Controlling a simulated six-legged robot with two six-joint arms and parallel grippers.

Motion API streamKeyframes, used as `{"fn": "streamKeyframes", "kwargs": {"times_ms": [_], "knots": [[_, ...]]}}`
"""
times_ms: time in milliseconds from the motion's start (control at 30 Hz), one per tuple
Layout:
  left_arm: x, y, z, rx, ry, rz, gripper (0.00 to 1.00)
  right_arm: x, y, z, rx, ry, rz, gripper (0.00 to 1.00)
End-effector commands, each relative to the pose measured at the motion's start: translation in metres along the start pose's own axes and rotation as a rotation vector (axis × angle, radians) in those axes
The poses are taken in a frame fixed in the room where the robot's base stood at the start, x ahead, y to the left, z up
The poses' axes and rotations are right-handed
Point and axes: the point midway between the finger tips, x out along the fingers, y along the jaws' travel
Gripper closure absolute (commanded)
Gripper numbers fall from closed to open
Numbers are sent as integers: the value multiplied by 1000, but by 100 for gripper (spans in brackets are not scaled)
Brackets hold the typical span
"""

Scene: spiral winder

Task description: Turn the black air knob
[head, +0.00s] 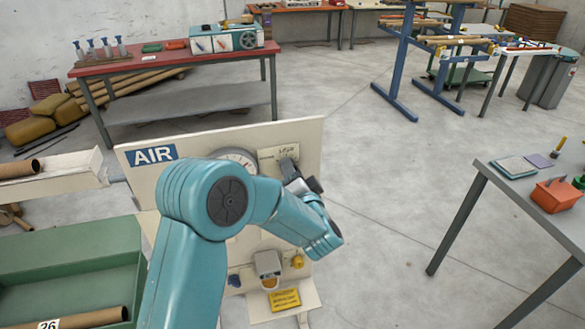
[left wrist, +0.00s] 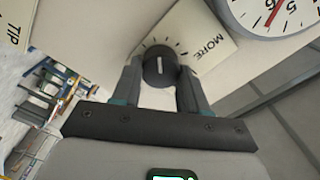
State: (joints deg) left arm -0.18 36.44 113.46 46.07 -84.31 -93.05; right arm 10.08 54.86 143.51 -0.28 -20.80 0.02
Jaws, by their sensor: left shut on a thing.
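The black air knob (left wrist: 159,66) shows in the left wrist view, with a white pointer line and tick marks around it on a cream plate (left wrist: 208,38) that reads "MORE". My left gripper (left wrist: 160,85) has one finger on each side of the knob and is shut on it. In the head view my left gripper (head: 300,183) is at the upper right of the cream AIR panel (head: 302,140), and my teal arm crosses in front of the panel. The knob is hidden there. A round gauge (head: 238,158) is partly hidden behind the arm. My right gripper is not in view.
A yellow label (head: 285,300) and small fittings (head: 268,265) are low on the panel. A green bin (head: 75,245) stands at the left. A red-topped bench (head: 150,62) is behind, and a grey table (head: 545,215) is at the right. Open floor lies between.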

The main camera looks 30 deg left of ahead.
Motion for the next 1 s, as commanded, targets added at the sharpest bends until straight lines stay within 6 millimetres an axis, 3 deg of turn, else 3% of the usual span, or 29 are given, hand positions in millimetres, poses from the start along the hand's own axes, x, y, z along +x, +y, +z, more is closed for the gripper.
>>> {"fn": "streamKeyframes", "kwargs": {"times_ms": [600, 633, 700, 1000], "knots": [[0, 0, 0, 40, 1, -1, 87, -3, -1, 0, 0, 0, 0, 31], [0, 0, 0, 40, 1, -1, 50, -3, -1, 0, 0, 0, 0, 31], [0, 0, 0, 39, 0, -1, 31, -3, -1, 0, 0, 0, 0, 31], [-1, 0, 0, 39, 1, 0, 31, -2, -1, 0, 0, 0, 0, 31]]}}
